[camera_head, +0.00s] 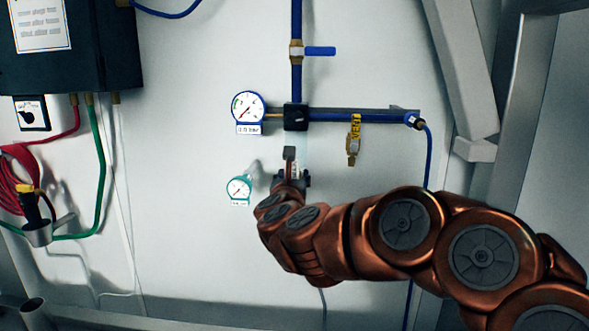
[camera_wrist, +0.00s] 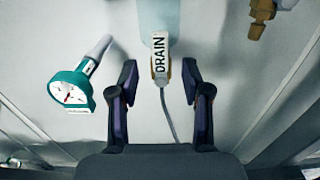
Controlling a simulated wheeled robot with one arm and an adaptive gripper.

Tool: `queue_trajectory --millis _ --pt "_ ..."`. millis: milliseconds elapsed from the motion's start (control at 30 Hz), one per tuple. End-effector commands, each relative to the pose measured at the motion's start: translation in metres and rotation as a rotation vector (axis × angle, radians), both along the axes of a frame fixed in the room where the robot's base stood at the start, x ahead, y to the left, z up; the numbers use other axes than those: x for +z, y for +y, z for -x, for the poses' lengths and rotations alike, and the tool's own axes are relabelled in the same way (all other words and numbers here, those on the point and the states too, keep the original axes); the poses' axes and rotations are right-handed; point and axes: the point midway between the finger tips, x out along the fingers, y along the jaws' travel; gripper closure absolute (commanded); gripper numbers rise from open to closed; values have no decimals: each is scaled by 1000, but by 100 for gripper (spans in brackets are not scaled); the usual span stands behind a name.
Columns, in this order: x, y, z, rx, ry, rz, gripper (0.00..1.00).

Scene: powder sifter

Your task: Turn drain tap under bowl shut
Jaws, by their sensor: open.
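The drain tap (camera_wrist: 160,58) carries a white tag reading DRAIN and hangs under the pale translucent bowl (camera_wrist: 172,16) in the wrist view. Some brass-coloured metal shows beside the tag. My gripper (camera_wrist: 159,82) is open, with one dark finger on each side of the tap's lower end. I see clear gaps between both fingers and the tap, and nothing is held. In the head view, my gripper (camera_head: 297,165) is just below the bowl (camera_head: 301,142) and largely hides the tap. The tap handle's exact angle is unclear.
A teal gauge (camera_wrist: 70,93) sits left of my gripper in the wrist view. A brass VENT valve (camera_head: 353,145) hangs at right in the head view. Above are a white gauge (camera_head: 248,107) and a blue-handled valve (camera_head: 318,51). A thin grey hose (camera_wrist: 169,115) runs down between my fingers.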

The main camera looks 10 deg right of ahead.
Motion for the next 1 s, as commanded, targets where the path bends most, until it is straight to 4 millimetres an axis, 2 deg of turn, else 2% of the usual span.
queue_trajectory --millis 200,400,867,1000 --pt "1 -9 -24 -3 3 1 52" --pt "1 -13 -39 0 1 1 52" --pt "0 -15 -46 1 1 0 52" --pt "0 -15 -46 1 1 0 64"
